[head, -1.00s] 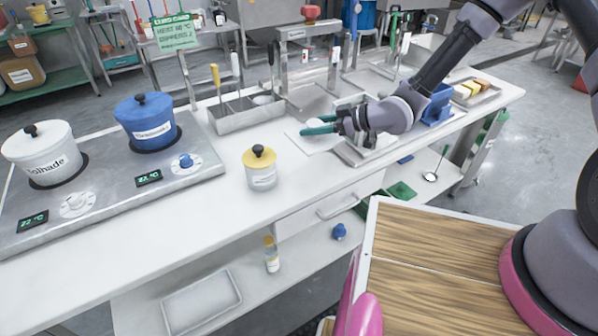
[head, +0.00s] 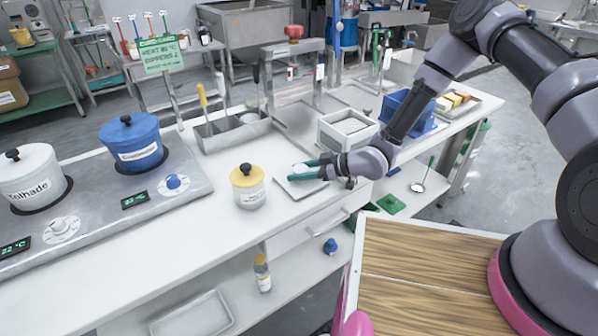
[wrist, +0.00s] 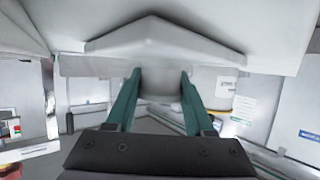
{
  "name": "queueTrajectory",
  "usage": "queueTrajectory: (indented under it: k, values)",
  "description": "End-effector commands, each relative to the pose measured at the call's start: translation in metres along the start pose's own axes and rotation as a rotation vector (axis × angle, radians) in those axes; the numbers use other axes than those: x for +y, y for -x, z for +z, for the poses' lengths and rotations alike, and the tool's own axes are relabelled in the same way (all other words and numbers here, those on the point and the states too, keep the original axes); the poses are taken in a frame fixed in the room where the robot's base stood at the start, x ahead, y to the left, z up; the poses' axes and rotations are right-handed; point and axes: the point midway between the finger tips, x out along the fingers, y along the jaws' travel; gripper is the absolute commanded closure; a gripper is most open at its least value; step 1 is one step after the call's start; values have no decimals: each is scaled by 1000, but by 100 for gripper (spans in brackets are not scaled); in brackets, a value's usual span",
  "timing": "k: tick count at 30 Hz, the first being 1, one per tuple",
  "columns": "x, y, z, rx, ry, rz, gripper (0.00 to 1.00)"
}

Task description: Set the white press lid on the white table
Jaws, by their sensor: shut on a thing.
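The white press lid (head: 291,188) is a flat square plate with a round knob. In the head view it is low over the white table (head: 205,215), right of the yellow-lidded pot and near the front edge. I cannot tell whether it touches the tabletop. My gripper (head: 304,170) is shut on the lid's knob, with teal fingers on either side. In the wrist view, the lid's plate (wrist: 150,42) spans the upper middle, with the pale knob between my fingers (wrist: 158,88). The fingers and wrist hide part of the lid in the head view.
The yellow-lidded pot (head: 247,186) stands left of the lid. A white open box (head: 348,128) and a blue container (head: 408,112) stand behind and right. A grey utensil bin (head: 235,130) is behind the pot. The hob with blue pot (head: 133,143) is left.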

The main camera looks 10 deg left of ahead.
Motion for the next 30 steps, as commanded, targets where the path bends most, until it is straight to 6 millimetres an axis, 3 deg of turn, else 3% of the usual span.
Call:
queueTrajectory:
  k: [2,3,5,17,20,30]
  values:
    - [0,-1,2,1,0,0,100]
    - [0,-1,2,0,0,0,39]
    - [0,-1,2,0,0,0,17]
    - [0,2,-1,0,-1,1,17]
    - [1,15,0,-1,-2,3,17]
    - [1,88,0,-1,-1,4,17]
